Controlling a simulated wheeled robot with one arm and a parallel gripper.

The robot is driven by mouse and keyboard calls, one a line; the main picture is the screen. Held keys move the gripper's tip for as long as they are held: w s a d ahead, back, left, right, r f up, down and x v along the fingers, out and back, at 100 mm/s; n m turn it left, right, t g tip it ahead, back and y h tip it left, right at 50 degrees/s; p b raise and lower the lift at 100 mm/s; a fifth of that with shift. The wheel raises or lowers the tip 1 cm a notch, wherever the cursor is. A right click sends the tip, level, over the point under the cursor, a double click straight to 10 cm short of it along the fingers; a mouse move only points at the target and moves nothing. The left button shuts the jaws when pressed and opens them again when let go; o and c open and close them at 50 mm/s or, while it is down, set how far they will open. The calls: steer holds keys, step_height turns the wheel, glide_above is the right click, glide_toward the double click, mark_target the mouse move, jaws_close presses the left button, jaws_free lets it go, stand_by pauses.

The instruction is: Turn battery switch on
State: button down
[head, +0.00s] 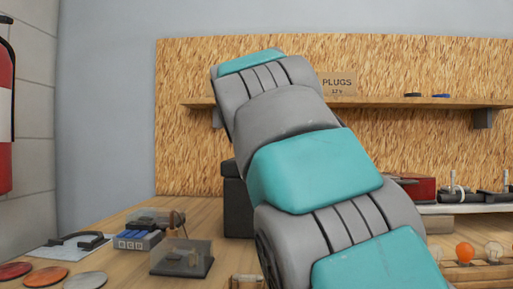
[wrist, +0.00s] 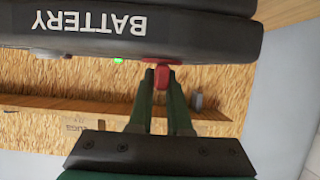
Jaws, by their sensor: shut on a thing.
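In the wrist view, which is upside down, a black box marked BATTERY (wrist: 190,35) fills the top. A red switch (wrist: 161,70) sticks out from its face, and a small green light (wrist: 118,61) glows beside it. My gripper (wrist: 161,80) has its dark green fingers closed around the red switch. The switch's exact angle is hard to tell. In the head view my arm covers the middle and hides my gripper and the switch. A black box (head: 237,205) shows partly behind my arm on the bench; its label is hidden.
A shelf (head: 370,104) with a PLUGS sign (head: 338,86) runs along the chipboard wall. A clear case (head: 181,258), a blue block (head: 140,241) and coloured discs (head: 47,277) lie at the bench's left. Bulbs (head: 464,253) and a red box (head: 416,188) are at right.

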steer(key=shift+h, duration=0.3)
steer(key=c, duration=0.9)
jaws_free()
steer(key=shift+o, duration=0.2)
steer(key=v, duration=0.7)
steer(key=shift+s+r, duration=0.2)
steer(key=shift+s, duration=0.15)
